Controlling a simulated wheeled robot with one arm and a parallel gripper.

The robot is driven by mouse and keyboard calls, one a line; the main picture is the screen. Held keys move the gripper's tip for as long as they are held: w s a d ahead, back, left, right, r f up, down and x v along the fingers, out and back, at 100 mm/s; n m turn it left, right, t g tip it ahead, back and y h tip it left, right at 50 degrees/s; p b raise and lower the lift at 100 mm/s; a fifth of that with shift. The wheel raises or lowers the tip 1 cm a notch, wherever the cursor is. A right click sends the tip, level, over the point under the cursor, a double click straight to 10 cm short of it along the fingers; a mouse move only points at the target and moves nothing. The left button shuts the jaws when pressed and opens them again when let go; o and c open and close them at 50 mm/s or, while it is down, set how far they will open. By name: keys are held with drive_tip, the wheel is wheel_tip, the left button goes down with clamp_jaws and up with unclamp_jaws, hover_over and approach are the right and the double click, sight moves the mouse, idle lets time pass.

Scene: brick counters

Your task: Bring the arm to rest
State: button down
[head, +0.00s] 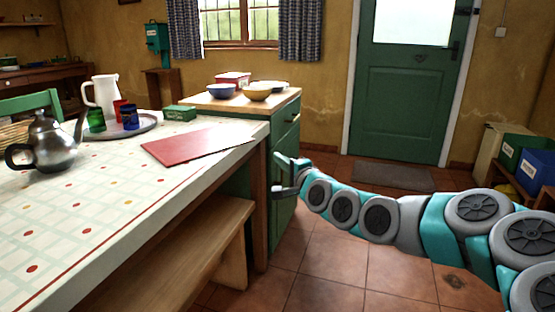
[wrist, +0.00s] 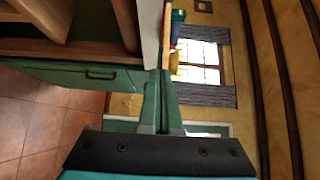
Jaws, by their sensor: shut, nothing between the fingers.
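My gripper (head: 284,176) is at the end of my teal and grey arm, which reaches in from the right in the head view. It is near the corner of the table and in front of the green cabinet (head: 285,143). In the wrist view my gripper (wrist: 163,75) shows as two green fingers lying together, with nothing held between them. The wrist view is turned sideways, with the window (wrist: 197,63) at its upper right. I cannot tell from these frames whether the fingers touch the table or the cabinet.
The table (head: 110,200) at left bears a kettle (head: 48,145), a tray (head: 150,122) and a red folder (head: 178,147). A wooden bench (head: 205,235) stands along its side. Bins (head: 535,170) stand at far right. The tiled floor (head: 330,270) before the green door (head: 405,90) is mostly clear.

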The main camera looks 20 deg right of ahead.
drive_tip(key=s+a+f+n+g+p, duration=0.1)
drive_tip(key=s+a+f+n+g, duration=0.9)
drive_tip(key=s, duration=0.6)
drive_tip(key=s+d+f+n+g+h, duration=0.1)
drive_tip(key=s+f+n+g, duration=0.1)
drive_tip(key=s, duration=0.8)
drive_tip(key=s+f+n+g+h, duration=0.1)
drive_tip(key=s+g, duration=0.3)
drive_tip(key=s, duration=0.6)
drive_tip(key=s+d+f+n+g+h+p, duration=0.1)
drive_tip(key=s+f+n+g, duration=0.1)
drive_tip(key=s, duration=0.8)
drive_tip(key=shift+s+d+f+n+g, duration=0.2)
drive_tip(key=shift+d+f+n+g, duration=0.25)
drive_tip(key=shift+f, duration=0.4)
drive_tip(key=shift+a, duration=0.1)
